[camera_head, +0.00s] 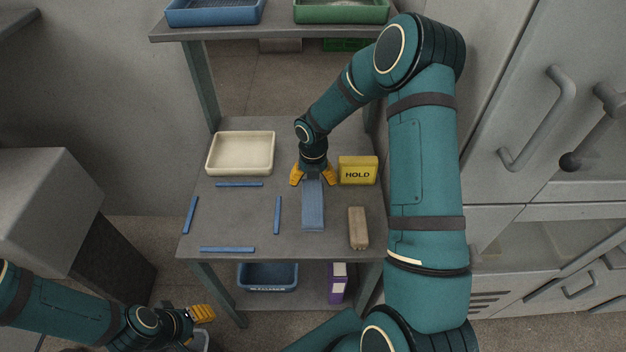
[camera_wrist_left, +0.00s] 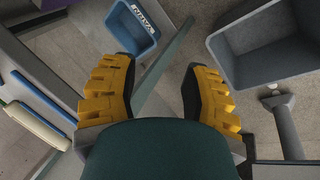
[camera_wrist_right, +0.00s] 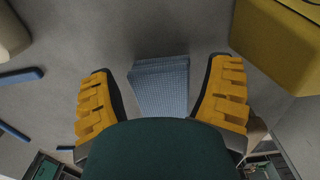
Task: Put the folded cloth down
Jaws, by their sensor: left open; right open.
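The folded cloth (camera_head: 313,207) is a blue, long, flat strip lying on the grey table, just right of a blue marked outline. My right gripper (camera_head: 313,180) is above the cloth's far end, its yellow fingers open on either side. In the right wrist view the cloth (camera_wrist_right: 160,85) lies between the open fingers (camera_wrist_right: 163,100), with gaps on both sides, and looks like a stack of layers. My left gripper (camera_head: 203,314) is off the table at the lower left. In the left wrist view its fingers (camera_wrist_left: 157,90) are open and empty.
The yellow HOLD block (camera_head: 358,171) stands close right of my right gripper. A cream tray (camera_head: 240,171) is at the back left, and a brown block (camera_head: 358,228) at the front right. Blue strips (camera_head: 277,215) mark a clear area left of the cloth. A blue bin (camera_head: 267,288) is below.

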